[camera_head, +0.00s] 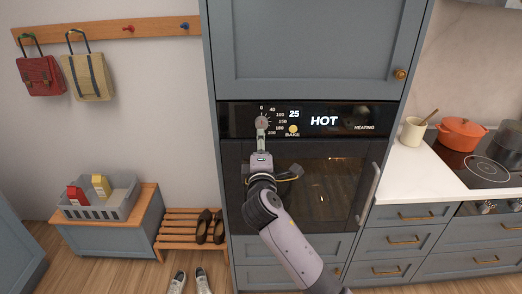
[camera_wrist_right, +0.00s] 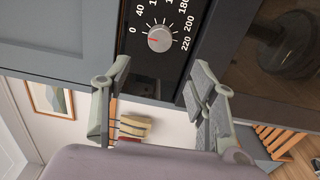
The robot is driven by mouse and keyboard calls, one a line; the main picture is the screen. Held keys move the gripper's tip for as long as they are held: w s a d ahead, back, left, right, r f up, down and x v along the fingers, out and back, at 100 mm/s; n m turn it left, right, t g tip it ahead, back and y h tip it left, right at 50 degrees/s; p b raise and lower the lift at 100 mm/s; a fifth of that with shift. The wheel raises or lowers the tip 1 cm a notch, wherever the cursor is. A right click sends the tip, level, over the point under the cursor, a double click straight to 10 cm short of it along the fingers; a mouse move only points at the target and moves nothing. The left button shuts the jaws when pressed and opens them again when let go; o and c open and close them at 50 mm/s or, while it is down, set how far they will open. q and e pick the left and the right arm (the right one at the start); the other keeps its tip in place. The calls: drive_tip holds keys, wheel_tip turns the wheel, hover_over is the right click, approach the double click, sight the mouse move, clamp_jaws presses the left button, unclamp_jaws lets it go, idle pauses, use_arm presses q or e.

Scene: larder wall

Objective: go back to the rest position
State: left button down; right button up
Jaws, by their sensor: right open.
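My right gripper (camera_head: 261,138) is raised in front of the oven's control panel (camera_head: 345,117), just below the round grey knob (camera_head: 262,122). In the right wrist view the two fingers (camera_wrist_right: 158,78) are spread with nothing between them. The knob (camera_wrist_right: 160,38) lies beyond the fingertips, apart from them, and its red mark points toward the 0 side of the scale. The panel display reads 25, HOT and HEATING, and the BAKE button (camera_head: 293,129) is yellow. My left gripper is not in view.
The oven door (camera_head: 325,190) is closed behind my right arm, its handle (camera_head: 368,197) at the right. A counter (camera_head: 413,172) with an orange pot (camera_head: 461,134) stands right. A shoe rack (camera_head: 182,225) and a bench with a grey crate (camera_head: 113,210) stand left.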

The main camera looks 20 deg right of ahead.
drive_tip(key=shift+s+a, duration=0.2)
drive_tip(key=shift+s, duration=0.5)
drive_tip(key=shift+f, duration=0.1)
drive_tip(key=s+f+m+g+y+b, duration=0.1)
drive_tip(key=s+f+g+b, duration=0.15)
drive_tip(key=f, duration=1.25)
drive_tip(key=s+f+g+y+b, duration=0.1)
drive_tip(key=f+g+y, duration=0.15)
drive_tip(key=f, duration=1.25)
drive_tip(key=s+f+m+g+b, duration=0.1)
drive_tip(key=s+f+m+g, duration=0.1)
drive_tip(key=s+f, duration=0.65)
drive_tip(key=s+f+m+g+b, duration=0.1)
drive_tip(key=s+f+g, duration=0.15)
drive_tip(key=f, duration=1.05)
drive_tip(key=s+d+f+m+g+b, duration=0.1)
drive_tip(key=s+f+m+g, duration=0.1)
drive_tip(key=s+f, duration=0.7)
drive_tip(key=s+d+f+m+g+y+b, duration=0.1)
drive_tip(key=s+f, duration=0.7)
drive_tip(key=s, duration=1.2)
drive_tip(key=s+d+f+m+g+b, duration=0.2)
drive_tip(key=s+f, duration=0.7)
drive_tip(key=s, duration=0.6)
drive_tip(key=m+g+b, duration=0.1)
drive_tip(key=m+g, duration=0.1)
drive_tip(key=m, duration=0.1)
drive_tip(key=shift+d+f+m, duration=0.3)
drive_tip(key=shift+f, duration=0.05)
